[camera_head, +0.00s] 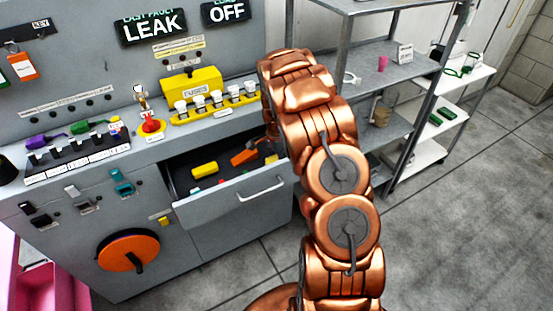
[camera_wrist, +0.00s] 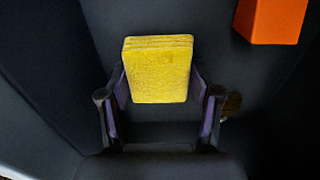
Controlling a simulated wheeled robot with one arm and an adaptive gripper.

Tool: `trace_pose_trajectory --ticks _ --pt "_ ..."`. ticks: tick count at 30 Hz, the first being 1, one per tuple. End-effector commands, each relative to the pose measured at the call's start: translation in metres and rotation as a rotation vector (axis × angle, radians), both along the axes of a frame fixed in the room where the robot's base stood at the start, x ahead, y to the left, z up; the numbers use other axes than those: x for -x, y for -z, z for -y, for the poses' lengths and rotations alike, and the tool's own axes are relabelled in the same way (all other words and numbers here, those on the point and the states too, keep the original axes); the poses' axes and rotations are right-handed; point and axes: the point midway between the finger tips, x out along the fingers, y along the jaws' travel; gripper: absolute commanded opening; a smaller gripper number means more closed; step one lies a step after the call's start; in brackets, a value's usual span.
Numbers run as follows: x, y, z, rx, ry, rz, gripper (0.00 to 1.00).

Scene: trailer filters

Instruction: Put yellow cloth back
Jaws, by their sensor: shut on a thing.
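The yellow cloth (camera_wrist: 160,72) is a folded, textured block between the two fingers of my gripper (camera_wrist: 158,85) in the wrist view. The fingers are shut on its left and right sides. Below it is a dark surface that looks like the drawer's inside; I cannot tell whether the cloth touches it. In the head view my copper arm hides most of the gripper at the right end of the open drawer (camera_head: 235,205). A small yellow patch (camera_head: 271,158) shows there; I cannot tell if it is the cloth.
An orange block (camera_wrist: 272,18) lies close by at the upper right of the wrist view. The drawer also holds another yellow item (camera_head: 204,170) and an orange item (camera_head: 245,156). The yellow fuse panel (camera_head: 192,84) stands above the drawer. Metal shelves (camera_head: 385,70) stand right of my arm.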

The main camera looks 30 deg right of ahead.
Motion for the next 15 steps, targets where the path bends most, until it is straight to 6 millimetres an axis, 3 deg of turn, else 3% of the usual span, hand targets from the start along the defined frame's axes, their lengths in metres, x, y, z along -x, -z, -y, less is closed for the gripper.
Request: trace_pose_trajectory --ticks 8,9,15 --pt "-0.0003 0.0015 0.0003 0.0 0.001 0.001 0.36" --pt "-0.0002 0.001 0.0003 0.0 0.001 0.001 0.67" --pt "-0.0002 0.0008 0.0003 0.0 0.001 0.001 0.88"
